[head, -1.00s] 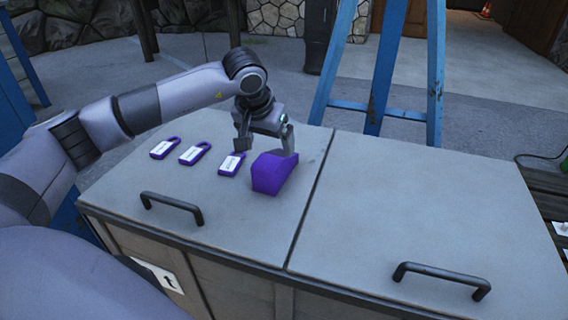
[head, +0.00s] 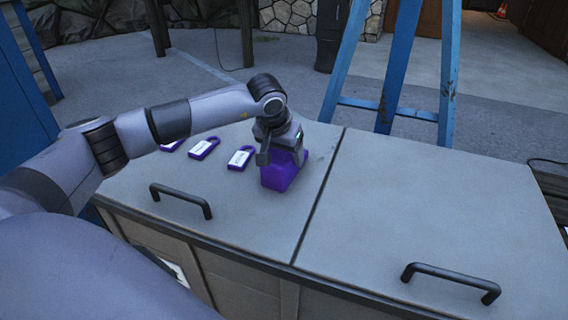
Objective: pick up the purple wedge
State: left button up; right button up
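The purple wedge (head: 276,178) rests on the left lid of the grey chest, near the seam between the two lids. My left gripper (head: 282,158) is down over the wedge, with one finger on its left side and the other at its right edge. The fingers straddle the wedge and appear open; I cannot tell whether they touch it. The gripper hides the wedge's upper part. My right gripper is not in view.
Several purple tags with white labels, such as this one (head: 241,158), lie left of the wedge. Black handles stand up on the left lid (head: 182,197) and right lid (head: 452,277). The right lid (head: 420,205) is otherwise clear. A blue ladder (head: 390,75) stands behind.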

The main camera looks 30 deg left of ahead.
pick_arm(q)
jog(key=shift+r, duration=0.15)
jog(key=c, duration=0.9)
jog(key=shift+o, duration=0.2)
notch_tip(320, 180, up, 20)
jog(key=p, duration=0.2)
